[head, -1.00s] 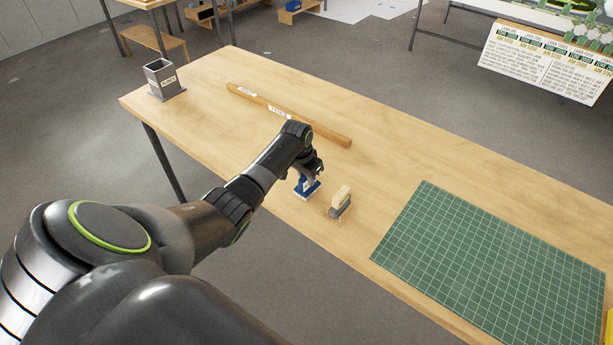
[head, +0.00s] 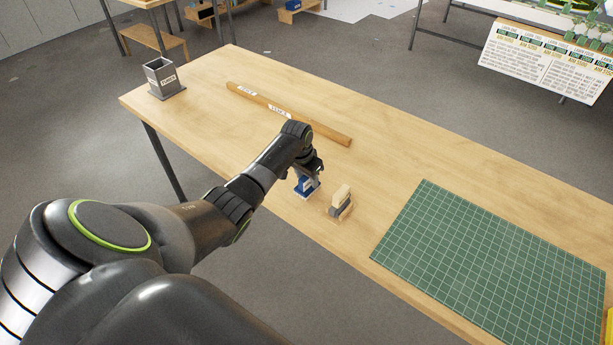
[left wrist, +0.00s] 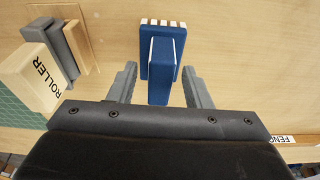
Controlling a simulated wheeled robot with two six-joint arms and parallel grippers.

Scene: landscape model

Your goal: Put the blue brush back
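The blue brush (head: 306,188) is on the wooden table below my left gripper (head: 308,178). In the left wrist view the blue brush (left wrist: 160,70) has a wide head with pale strips along its far edge and a narrower block-like handle toward me. My left gripper (left wrist: 159,84) is open there, with one finger on each side of the handle and a visible gap on both sides. How deep the fingers reach around the handle is hard to tell. My right gripper is in neither view.
A block labelled ROLLER (left wrist: 33,80), which also shows in the head view (head: 342,196), stands close beside the brush. A long wooden bar (head: 290,115) lies behind. A grey holder (head: 163,79) stands at the far-left corner. A green cutting mat (head: 500,265) lies at right.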

